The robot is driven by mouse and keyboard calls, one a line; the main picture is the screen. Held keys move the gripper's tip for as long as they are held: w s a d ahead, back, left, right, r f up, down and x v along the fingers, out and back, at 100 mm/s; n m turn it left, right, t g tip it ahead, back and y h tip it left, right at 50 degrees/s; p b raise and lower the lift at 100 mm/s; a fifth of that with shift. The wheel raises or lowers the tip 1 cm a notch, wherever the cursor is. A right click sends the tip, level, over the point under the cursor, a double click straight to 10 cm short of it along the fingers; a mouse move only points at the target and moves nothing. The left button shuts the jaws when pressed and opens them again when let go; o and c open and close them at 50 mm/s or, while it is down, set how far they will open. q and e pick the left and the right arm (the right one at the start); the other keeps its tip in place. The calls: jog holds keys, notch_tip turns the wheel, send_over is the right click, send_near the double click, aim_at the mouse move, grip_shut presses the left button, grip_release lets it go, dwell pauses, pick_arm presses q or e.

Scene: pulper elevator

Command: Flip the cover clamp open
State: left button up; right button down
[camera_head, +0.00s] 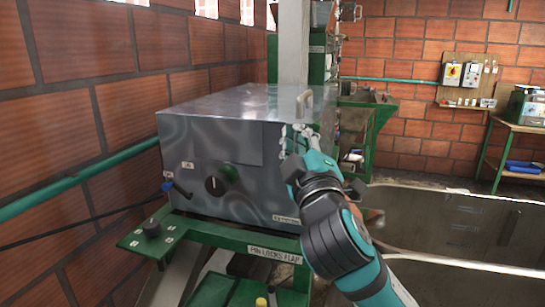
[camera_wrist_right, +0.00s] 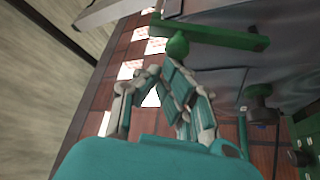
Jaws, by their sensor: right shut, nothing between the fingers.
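The metal machine box (camera_head: 225,150) has a flat grey cover (camera_head: 235,103) with a handle (camera_head: 305,103) near its right end. My right gripper (camera_head: 299,132) is at the box's right front edge, just below that handle. In the right wrist view my right gripper (camera_wrist_right: 160,72) has its fingertips together with nothing between them. A green bar (camera_wrist_right: 225,36) with a rounded green knob (camera_wrist_right: 178,46) is close past the fingertips; I cannot tell whether it is the cover clamp. In the head view my gripper and arm hide that corner. My left gripper is not in view.
A grey tank (camera_head: 450,225) stands right of my arm.

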jog(key=d+m+h+b, duration=0.1)
jog(key=m, duration=0.1)
jog(key=d+f+m+t+h+b, duration=0.1)
jog(key=m+b, duration=0.1)
jog(key=s+d+f+m+h+b, duration=0.1)
jog(key=m+b, duration=0.1)
jog(key=shift+d+t, duration=0.15)
jog(key=shift+t, duration=0.25)
jog(key=shift+s+d+f+b, duration=0.2)
jog(key=shift+d+f+b, duration=0.05)
jog(key=shift+d+b, duration=0.3)
